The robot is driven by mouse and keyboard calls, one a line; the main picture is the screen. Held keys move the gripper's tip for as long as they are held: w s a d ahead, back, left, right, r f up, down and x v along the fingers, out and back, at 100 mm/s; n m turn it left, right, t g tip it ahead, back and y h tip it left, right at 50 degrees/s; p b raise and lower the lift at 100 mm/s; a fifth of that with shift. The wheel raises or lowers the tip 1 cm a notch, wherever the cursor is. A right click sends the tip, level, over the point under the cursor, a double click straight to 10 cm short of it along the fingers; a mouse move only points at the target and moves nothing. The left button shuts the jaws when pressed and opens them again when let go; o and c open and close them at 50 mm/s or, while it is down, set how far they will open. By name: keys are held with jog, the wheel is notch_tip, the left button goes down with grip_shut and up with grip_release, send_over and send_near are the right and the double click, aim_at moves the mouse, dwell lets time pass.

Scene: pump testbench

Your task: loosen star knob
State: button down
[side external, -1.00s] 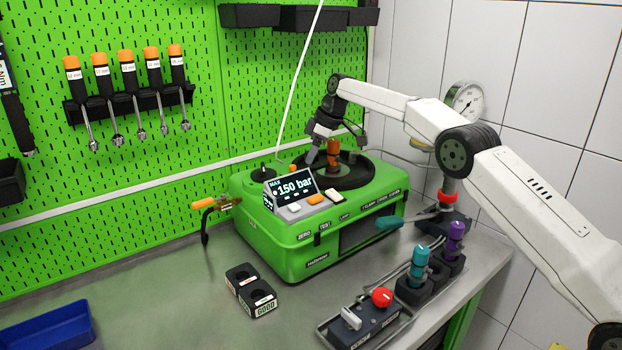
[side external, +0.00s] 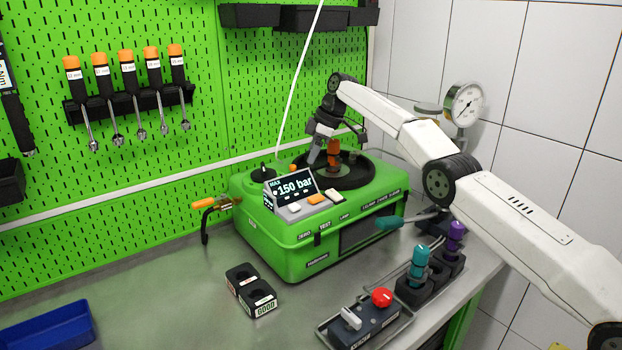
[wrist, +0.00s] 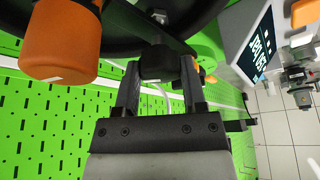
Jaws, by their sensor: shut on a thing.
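My gripper (wrist: 160,75) is shut on a black knob (wrist: 157,62), which shows between its two fingertips in the wrist view. The knob's lobes are too dark and covered to make out, so I cannot confirm its star shape. In the side view my gripper (side external: 314,160) points down at the top of the green pump testbench (side external: 290,250), beside an orange and dark upright cylinder (side external: 333,150). The knob is hidden there by my fingers. The orange cylinder also stands close to the left of my gripper in the wrist view (wrist: 62,40).
A pressure gauge (side external: 466,104) is at the right. A teal-handled lever (side external: 390,222) and a red knob (side external: 382,297) are nearer.

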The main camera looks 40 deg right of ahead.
jog(key=shift+c, duration=0.8)
grip_release()
